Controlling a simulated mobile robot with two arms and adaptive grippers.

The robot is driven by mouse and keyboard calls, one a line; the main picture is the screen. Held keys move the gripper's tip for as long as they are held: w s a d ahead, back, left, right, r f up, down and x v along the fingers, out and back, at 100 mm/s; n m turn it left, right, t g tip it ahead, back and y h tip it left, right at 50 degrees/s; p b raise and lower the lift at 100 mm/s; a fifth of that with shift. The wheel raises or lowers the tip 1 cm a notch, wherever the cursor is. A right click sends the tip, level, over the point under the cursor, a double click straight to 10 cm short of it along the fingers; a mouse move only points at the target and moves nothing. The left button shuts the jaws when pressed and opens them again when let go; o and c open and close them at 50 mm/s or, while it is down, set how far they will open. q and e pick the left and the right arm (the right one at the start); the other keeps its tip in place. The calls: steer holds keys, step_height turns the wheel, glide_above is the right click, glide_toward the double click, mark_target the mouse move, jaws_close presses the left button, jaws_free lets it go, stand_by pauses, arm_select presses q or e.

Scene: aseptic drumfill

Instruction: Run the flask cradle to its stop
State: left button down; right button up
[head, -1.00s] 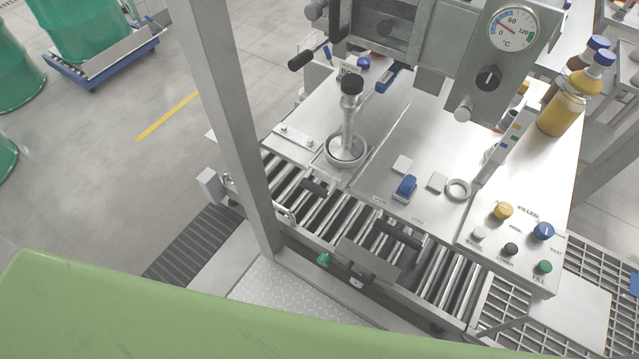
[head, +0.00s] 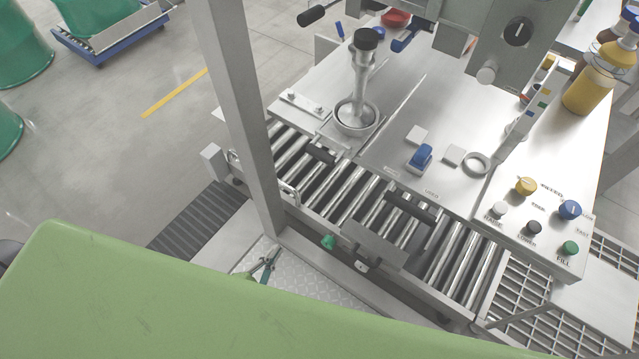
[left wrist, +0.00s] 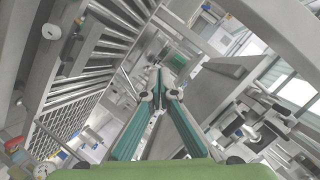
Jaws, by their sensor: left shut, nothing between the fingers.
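My left gripper (head: 270,262) shows at the lower left of the head view, above a treadplate step in front of the roller conveyor. Its teal fingers (left wrist: 158,80) also show in the left wrist view, converging with nothing between them. On the rollers (head: 345,195) lie black bars and a grey plate (head: 374,243). I cannot tell for sure which part is the flask cradle. The gripper is apart from the rollers and the plate. A green knob (head: 328,242) sits on the conveyor's front rail, right of the gripper. My right gripper is not in view.
A grey post (head: 236,120) stands upright behind my left gripper. The steel worktop carries a filling nozzle (head: 357,95), a blue clamp (head: 420,157) and control knobs (head: 534,228). A yellow bottle (head: 587,90) stands at the right.

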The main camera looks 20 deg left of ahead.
arm_select(q)
step_height(320, 180, up, 11)
steer(key=w+d+m+t+h+b, duration=0.1)
steer(key=w+m+t+h+b, duration=0.1)
steer(key=m+t, duration=0.25)
steer(key=m+h, duration=0.3)
steer(key=m, duration=0.2)
glide_toward(335, 149)
steer(key=shift+w+d+r+t+p, duration=0.25)
steer(key=shift+w+d+r+p, duration=0.2)
steer(key=shift+w+r+p, duration=0.55)
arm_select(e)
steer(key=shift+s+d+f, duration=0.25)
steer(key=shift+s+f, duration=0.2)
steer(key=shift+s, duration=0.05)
arm_select(q)
steer(key=shift+s+f, duration=0.15)
steer(key=shift+s, duration=0.1)
steer(key=x, duration=0.2)
steer(key=f+b+x, duration=0.1)
steer(key=x, duration=0.5)
steer(key=shift+w+d+f+b, duration=0.1)
steer(key=shift+w+f+b, duration=0.15)
steer(key=shift+b, duration=0.1)
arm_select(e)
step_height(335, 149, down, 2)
